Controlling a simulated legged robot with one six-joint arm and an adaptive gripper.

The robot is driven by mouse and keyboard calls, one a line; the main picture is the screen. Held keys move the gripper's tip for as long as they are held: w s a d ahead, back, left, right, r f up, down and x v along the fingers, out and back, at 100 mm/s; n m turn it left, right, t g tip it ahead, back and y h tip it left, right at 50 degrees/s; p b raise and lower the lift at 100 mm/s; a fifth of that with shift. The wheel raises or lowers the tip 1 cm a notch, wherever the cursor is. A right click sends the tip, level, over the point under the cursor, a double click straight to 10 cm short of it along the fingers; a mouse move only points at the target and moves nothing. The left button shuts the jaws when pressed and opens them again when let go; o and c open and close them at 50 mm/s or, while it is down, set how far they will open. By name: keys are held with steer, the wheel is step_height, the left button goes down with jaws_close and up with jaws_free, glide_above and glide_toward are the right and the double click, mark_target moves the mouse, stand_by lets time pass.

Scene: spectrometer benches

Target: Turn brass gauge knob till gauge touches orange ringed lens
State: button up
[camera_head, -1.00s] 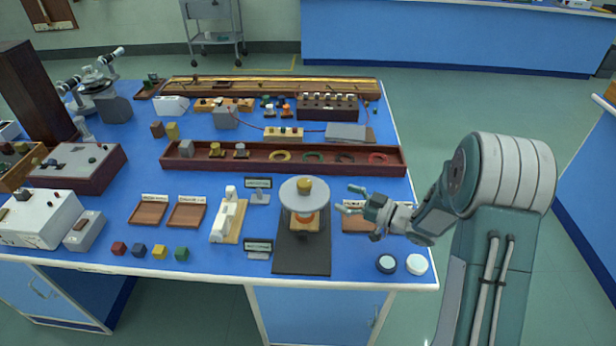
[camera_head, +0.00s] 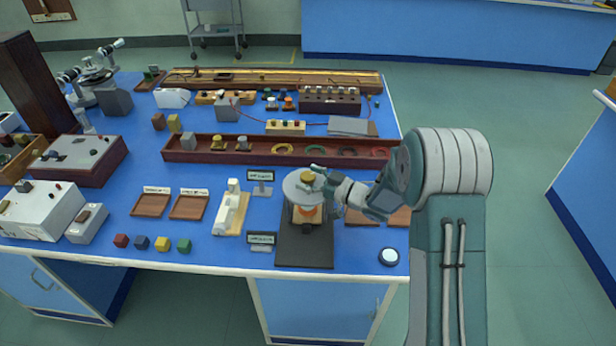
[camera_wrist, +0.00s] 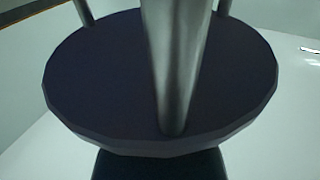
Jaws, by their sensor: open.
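The gauge stands on a dark base plate (camera_head: 305,252) near the bench's front edge. Its brass knob (camera_head: 306,178) sits on top of a round grey disc (camera_head: 293,190). The orange ringed lens (camera_head: 305,213) shows below the disc, partly hidden by it. I cannot tell whether the gauge touches the lens. My gripper (camera_head: 319,179) is open at the knob's right side, its fingers pointing left over the disc's right part. Contact with the knob is unclear. The wrist view shows a large dark disc and a grey rod close up, but no clear knob.
Close to the left are a white block on a wooden base (camera_head: 231,214) and two small signs, one by the front (camera_head: 261,239). A long wooden trough (camera_head: 215,155) lies behind. A round white-topped piece (camera_head: 389,257) sits at the front right corner.

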steer(key=shift+d, duration=0.1)
steer(key=c, duration=1.2)
steer(key=shift+o, duration=0.2)
